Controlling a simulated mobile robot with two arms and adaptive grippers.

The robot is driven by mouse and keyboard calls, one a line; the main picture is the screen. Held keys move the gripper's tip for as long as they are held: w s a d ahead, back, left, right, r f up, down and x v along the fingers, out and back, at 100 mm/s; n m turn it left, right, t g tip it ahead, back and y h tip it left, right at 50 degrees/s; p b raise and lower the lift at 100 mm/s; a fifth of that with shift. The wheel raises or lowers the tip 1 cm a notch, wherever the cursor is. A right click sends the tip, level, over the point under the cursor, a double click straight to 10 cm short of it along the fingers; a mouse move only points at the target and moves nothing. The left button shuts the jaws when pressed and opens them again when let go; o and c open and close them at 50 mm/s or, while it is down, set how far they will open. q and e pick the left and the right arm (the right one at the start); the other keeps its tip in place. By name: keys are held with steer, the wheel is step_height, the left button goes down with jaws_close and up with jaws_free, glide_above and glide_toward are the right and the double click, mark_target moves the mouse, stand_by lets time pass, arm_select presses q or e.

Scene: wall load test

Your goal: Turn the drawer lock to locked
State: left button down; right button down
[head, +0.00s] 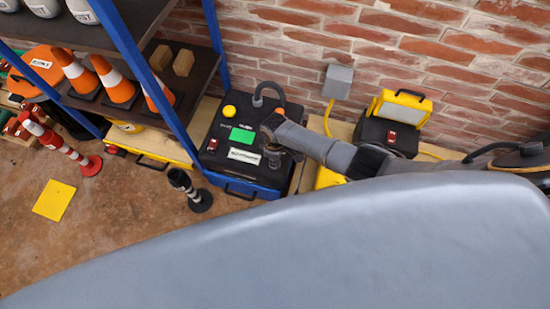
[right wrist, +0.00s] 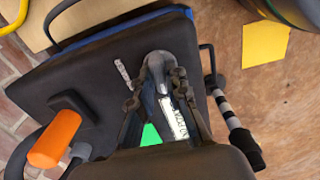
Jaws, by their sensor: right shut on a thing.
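A black-topped box with a blue body (head: 222,165) stands against the brick wall in the head view. Its dark top (right wrist: 75,85) fills much of the right wrist view. My right gripper (head: 272,160) reaches down to the right part of this top. My left gripper is not in view.
The top also carries a yellow button (head: 229,111), a green panel (head: 242,135), a white label (head: 245,156) and an orange knob (right wrist: 55,139). A striped post (head: 188,190) stands in front. A blue-framed shelf (head: 160,95) is left. Floor is open around a yellow square (head: 53,200).

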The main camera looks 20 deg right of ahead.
stand_by(0.6)
steer(key=c, duration=1.3)
jaws_free()
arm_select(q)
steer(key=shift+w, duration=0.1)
arm_select(e)
steer(key=shift+r, duration=0.15)
step_height(320, 180, up, 12)
steer(key=shift+f, duration=0.15)
